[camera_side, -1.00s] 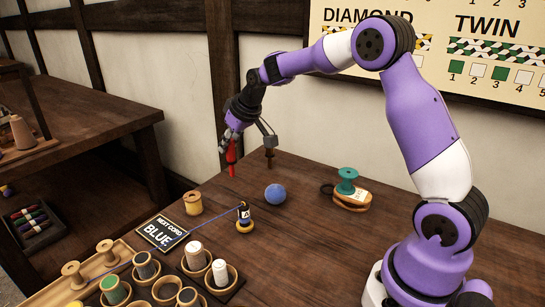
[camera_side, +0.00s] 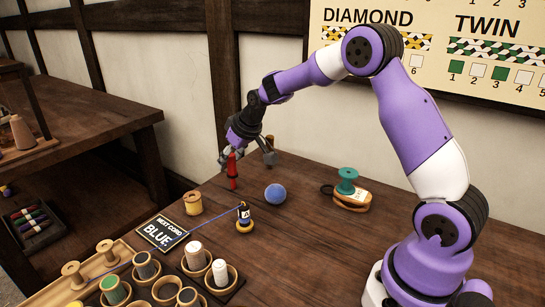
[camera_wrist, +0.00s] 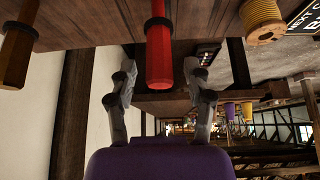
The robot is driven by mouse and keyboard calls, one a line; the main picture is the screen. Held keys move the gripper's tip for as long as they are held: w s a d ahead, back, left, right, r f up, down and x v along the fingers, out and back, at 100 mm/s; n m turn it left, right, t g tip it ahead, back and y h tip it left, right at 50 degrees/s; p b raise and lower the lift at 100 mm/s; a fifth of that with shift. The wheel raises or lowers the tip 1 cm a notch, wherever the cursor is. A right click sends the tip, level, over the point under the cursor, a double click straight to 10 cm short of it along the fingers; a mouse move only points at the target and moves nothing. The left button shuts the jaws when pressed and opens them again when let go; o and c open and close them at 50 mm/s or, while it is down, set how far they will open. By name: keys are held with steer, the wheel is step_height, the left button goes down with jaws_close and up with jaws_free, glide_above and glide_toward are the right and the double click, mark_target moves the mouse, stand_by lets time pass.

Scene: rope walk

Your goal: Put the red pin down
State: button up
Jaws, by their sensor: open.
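The red pin (camera_side: 232,172) stands upright near the far left edge of the table, its lower end appearing to touch the wood. It also shows in the wrist view (camera_wrist: 159,58), reaching down from the top of the picture between my fingers. My gripper (camera_side: 247,159) is open, with one finger on each side of the pin's upper part. In the wrist view my gripper (camera_wrist: 158,88) shows gaps between both fingers and the pin.
An amber pin (camera_wrist: 17,52) is to the left in the wrist view. A blue ball (camera_side: 275,194), a yellow spool (camera_side: 193,203), a corded spool (camera_side: 244,219) and a teal spool (camera_side: 347,183) stand nearby. A blue cord runs to the front left.

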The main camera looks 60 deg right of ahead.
steer(key=shift+r, duration=0.1)
steer(key=shift+s+r, duration=0.1)
steer(key=shift+r, duration=0.25)
steer(key=v, duration=1.1)
steer(key=s+a, duration=0.4)
steer(key=s, duration=0.6)
steer(key=s+a, duration=0.5)
steer(key=s, duration=0.4)
steer(key=shift+s+f+g, duration=0.15)
steer(key=shift+s+g, duration=0.15)
steer(key=shift+s, duration=0.1)
